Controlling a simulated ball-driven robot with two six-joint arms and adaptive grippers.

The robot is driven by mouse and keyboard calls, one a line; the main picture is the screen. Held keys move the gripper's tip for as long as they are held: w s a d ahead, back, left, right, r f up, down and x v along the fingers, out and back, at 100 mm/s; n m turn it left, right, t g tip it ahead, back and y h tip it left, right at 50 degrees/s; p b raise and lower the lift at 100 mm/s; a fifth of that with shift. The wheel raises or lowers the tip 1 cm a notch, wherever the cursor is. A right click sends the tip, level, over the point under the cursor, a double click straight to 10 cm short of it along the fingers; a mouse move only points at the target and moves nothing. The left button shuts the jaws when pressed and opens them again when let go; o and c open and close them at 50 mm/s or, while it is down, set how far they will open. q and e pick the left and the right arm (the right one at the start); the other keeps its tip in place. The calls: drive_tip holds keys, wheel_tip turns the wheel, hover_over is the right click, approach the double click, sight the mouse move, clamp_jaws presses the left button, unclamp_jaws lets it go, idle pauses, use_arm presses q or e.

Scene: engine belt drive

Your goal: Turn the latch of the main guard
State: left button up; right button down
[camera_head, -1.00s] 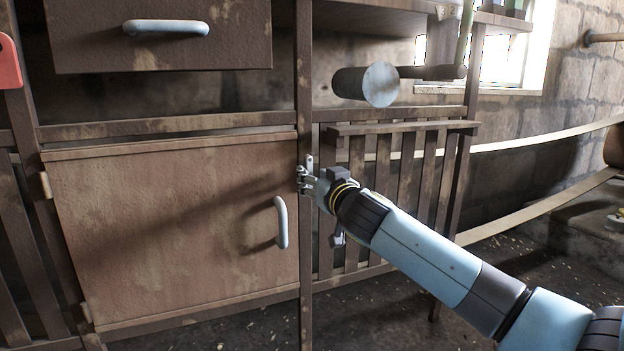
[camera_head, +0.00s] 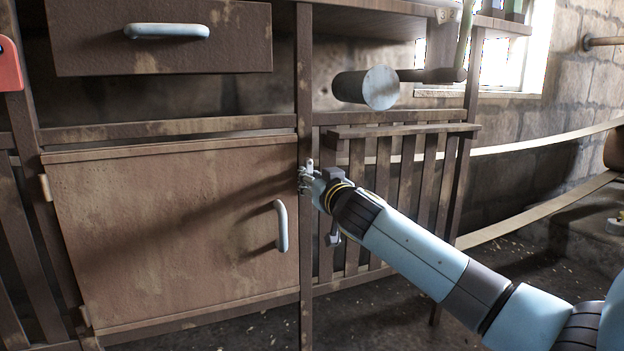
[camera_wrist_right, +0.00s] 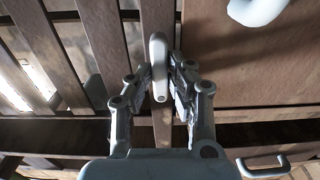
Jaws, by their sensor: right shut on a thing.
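The latch is a small light-grey bar (camera_head: 310,165) on the dark upright post between the brown door and the slatted panel. It stands roughly upright in the head view, with its lower part hidden by my fingers. My right gripper (camera_head: 306,178) is at the latch, its arm coming in from the lower right. In the right wrist view the latch (camera_wrist_right: 158,62) lies lengthwise between the two fingers of my right gripper (camera_wrist_right: 161,84), which are shut on it. I cannot tell which panel is the main guard. My left gripper is not in view.
The brown door (camera_head: 170,235) has a pale handle (camera_head: 281,226), and a drawer (camera_head: 160,50) is above it. The slatted panel (camera_head: 382,165) stands behind my right wrist. A grey cylinder on a crank (camera_head: 380,87) juts out above. A pale belt (camera_head: 540,212) runs at the right.

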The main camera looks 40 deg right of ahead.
drive_tip(key=shift+n, duration=0.3)
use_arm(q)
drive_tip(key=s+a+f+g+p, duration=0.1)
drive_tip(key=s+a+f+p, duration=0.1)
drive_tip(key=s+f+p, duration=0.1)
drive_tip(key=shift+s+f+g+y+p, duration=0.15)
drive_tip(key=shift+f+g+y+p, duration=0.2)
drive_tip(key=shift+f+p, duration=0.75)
use_arm(e)
drive_tip(key=shift+f+n+b, duration=0.1)
drive_tip(key=shift+n+b, duration=0.25)
drive_tip(key=shift+n, duration=8.25)
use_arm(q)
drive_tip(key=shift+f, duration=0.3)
use_arm(e)
drive_tip(key=c, duration=1.3)
unclamp_jaws()
drive_tip(key=shift+a, duration=0.1)
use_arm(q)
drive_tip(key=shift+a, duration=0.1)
use_arm(e)
drive_tip(key=shift+o, duration=0.2)
drive_tip(key=shift+s, duration=0.1)
